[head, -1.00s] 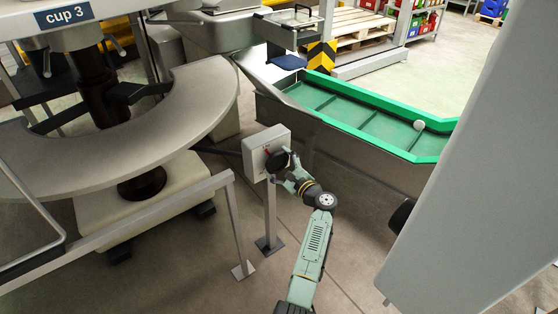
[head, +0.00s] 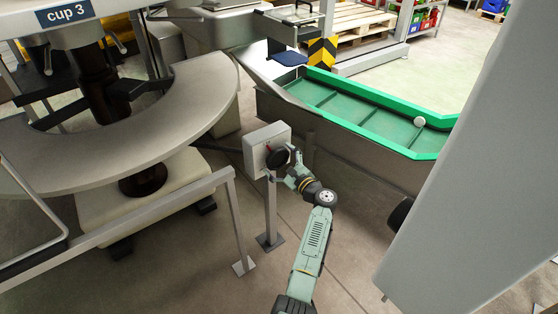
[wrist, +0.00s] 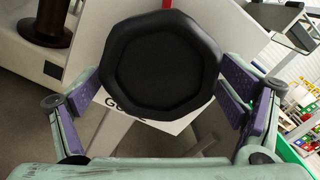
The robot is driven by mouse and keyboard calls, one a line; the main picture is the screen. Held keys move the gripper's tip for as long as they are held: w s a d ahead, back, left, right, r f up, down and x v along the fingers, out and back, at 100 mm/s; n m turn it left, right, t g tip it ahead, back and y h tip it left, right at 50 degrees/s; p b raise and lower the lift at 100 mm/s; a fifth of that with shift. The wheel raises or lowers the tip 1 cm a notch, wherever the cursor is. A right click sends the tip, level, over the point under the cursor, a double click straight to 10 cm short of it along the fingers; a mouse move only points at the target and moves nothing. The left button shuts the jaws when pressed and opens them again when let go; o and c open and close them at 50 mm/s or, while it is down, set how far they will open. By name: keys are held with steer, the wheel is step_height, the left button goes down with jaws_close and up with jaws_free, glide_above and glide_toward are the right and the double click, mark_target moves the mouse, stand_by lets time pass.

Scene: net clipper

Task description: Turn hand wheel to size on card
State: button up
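The black hand wheel (head: 278,158) sits on the front of a light grey box (head: 262,140) on a post. A small red mark shows on the box beside the wheel. In the wrist view the wheel (wrist: 162,62) fills the upper middle, with a white plate and partly hidden lettering behind it. My gripper (wrist: 160,100) is open, its purple-padded fingers spread to the left and right of the wheel's lower part. Gaps show between the pads and the rim. In the head view my gripper (head: 283,176) is just in front of the wheel. I cannot make out a size card.
A green-edged conveyor (head: 375,120) with a white ball stands behind and right of the box. A grey railing (head: 150,215) and a curved table (head: 140,145) are at left. A large grey panel (head: 470,170) fills the right side.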

steer(key=shift+o, duration=0.2)
steer(key=shift+s+d, duration=0.1)
steer(key=v, duration=1.1)
steer(key=shift+s+d, duration=0.2)
steer(key=shift+s, duration=0.1)
